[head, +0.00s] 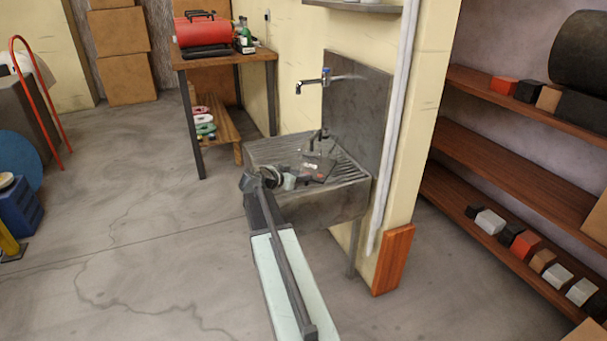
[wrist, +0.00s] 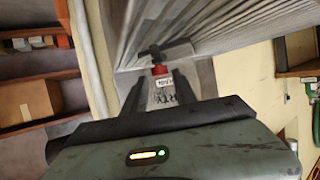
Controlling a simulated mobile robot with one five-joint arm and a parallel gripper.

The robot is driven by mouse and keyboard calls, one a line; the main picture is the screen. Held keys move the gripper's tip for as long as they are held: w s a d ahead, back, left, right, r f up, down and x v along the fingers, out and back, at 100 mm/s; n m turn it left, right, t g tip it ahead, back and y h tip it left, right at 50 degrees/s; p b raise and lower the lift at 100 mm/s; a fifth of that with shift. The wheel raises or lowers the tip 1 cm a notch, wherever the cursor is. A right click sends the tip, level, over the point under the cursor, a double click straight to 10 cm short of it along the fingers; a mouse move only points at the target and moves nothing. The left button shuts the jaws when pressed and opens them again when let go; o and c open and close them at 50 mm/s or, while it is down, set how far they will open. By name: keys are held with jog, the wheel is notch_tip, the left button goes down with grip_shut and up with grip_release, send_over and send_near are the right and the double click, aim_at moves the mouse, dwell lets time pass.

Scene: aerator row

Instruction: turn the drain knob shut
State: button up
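The drain knob shows in the wrist view as a dark handle (wrist: 153,53) with a red part (wrist: 160,70) below it. Small label plates (wrist: 164,96) with dark lettering, too blurred to read surely, lie on the grey panel beside it. My gripper (wrist: 159,76) is open, one dark finger on each side of the red part and plates. I cannot tell whether a finger touches the knob. In the head view my arm reaches to the grey sink (head: 325,211), where a dark upright fitting (head: 318,138) stands; my wrist partly hides the basin.
A tap (head: 313,82) juts from the grey backsplash above the sink. A white pipe (head: 393,130) runs down the wall corner to its right. Shelves (head: 520,165) with small boxes stand at right. A workbench (head: 225,53) stands behind left.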

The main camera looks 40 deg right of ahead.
jog(key=p+v, duration=0.1)
jog(key=v, duration=0.4)
jog(key=shift+s+r+p, duration=0.1)
jog(key=shift+r+p, duration=0.05)
jog(key=shift+p, duration=0.15)
jog(key=shift+a, duration=0.15)
